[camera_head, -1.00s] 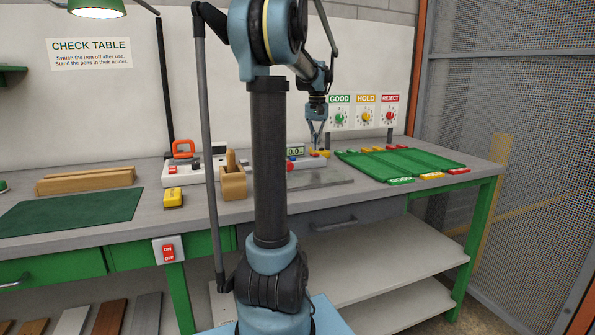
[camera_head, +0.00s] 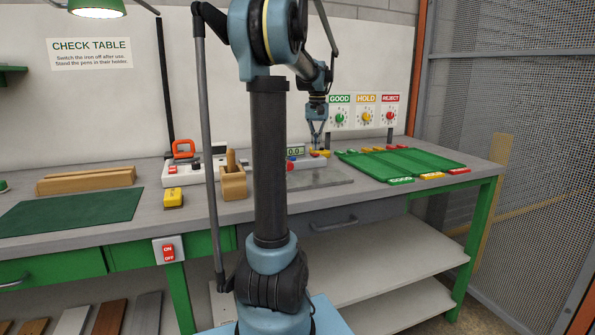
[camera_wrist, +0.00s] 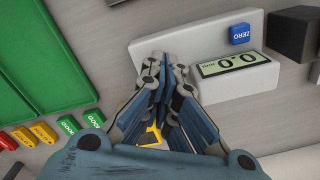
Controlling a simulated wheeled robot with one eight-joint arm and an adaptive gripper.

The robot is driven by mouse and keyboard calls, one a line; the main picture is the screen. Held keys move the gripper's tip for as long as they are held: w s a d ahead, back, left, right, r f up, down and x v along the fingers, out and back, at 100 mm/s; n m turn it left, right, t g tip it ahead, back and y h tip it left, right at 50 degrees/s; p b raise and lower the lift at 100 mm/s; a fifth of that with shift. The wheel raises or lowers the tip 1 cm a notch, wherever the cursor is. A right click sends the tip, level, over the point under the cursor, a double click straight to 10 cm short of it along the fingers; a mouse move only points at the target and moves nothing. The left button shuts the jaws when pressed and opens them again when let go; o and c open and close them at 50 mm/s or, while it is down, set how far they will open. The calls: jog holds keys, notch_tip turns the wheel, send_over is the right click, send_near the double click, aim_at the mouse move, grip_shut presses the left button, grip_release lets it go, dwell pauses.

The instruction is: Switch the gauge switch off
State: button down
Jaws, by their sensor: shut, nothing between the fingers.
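The gauge is a white box with a display reading 0.0 (camera_wrist: 236,62) and a blue ZERO button (camera_wrist: 239,33) in the wrist view. In the head view its display (camera_head: 295,151) shows just right of my arm column. My gripper (camera_wrist: 160,62) is shut and empty, its fingertips over the end of the gauge's white body (camera_wrist: 205,42). In the head view my gripper (camera_head: 317,148) points down above the gauge's right end. The fingers cover that part of the gauge, so I cannot make out the switch or whether the tips touch it.
A green tray (camera_head: 400,161) with coloured labels lies right of the gauge. Left of my column are a wooden holder (camera_head: 233,185), a yellow block (camera_head: 172,198) and a white unit with an orange handle (camera_head: 183,148). A red ON/OFF switch (camera_head: 168,252) is on the bench front.

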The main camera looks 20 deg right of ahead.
jog(key=shift+f, duration=1.05)
dwell(0.9)
jog(key=shift+r, duration=3.55)
